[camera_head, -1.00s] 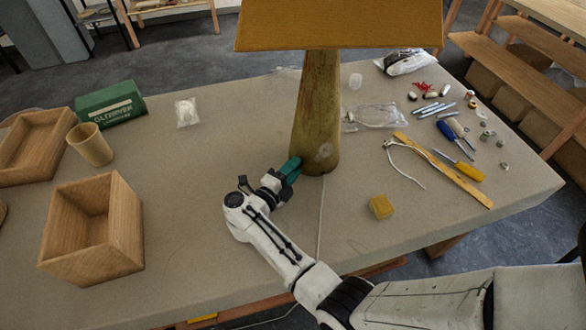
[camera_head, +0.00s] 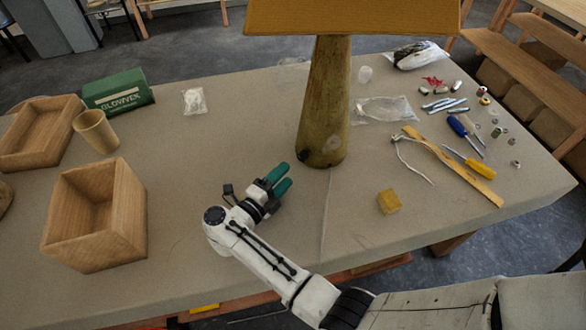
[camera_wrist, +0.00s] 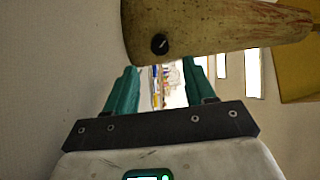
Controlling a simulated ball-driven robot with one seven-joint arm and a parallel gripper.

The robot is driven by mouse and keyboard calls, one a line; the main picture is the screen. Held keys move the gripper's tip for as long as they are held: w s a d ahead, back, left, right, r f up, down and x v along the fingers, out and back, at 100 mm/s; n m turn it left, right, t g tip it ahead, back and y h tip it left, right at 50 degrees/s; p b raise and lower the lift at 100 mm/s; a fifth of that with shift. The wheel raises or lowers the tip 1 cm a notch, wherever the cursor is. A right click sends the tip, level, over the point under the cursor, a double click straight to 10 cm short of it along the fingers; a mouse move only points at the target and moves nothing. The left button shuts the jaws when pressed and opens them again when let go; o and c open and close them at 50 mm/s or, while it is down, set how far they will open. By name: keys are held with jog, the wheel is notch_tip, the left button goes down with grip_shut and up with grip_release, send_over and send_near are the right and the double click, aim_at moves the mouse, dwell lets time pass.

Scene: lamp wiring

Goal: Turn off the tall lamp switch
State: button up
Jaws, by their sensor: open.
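The tall lamp has a worn olive-brown tapered base (camera_head: 325,105) and a wide yellow shade (camera_head: 350,17), and it stands upright on the table. In the wrist view the lamp base (camera_wrist: 210,25) lies across the top, with a round black switch (camera_wrist: 159,44) near its lower end. A light tick shows on the switch; its on or off state I cannot tell.
A thin pale cord (camera_head: 325,215) runs from the base to the table's front edge. A yellow block (camera_head: 389,202) sits to the right. Open wooden boxes (camera_head: 95,215), a cup (camera_head: 96,131) and a green carton (camera_head: 118,92) stand left. Screwdrivers (camera_head: 470,165) and small parts lie right.

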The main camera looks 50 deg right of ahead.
jog(key=shift+s+a, duration=0.15)
jog(key=shift+a, duration=1.45)
jog(key=shift+a, duration=0.1)
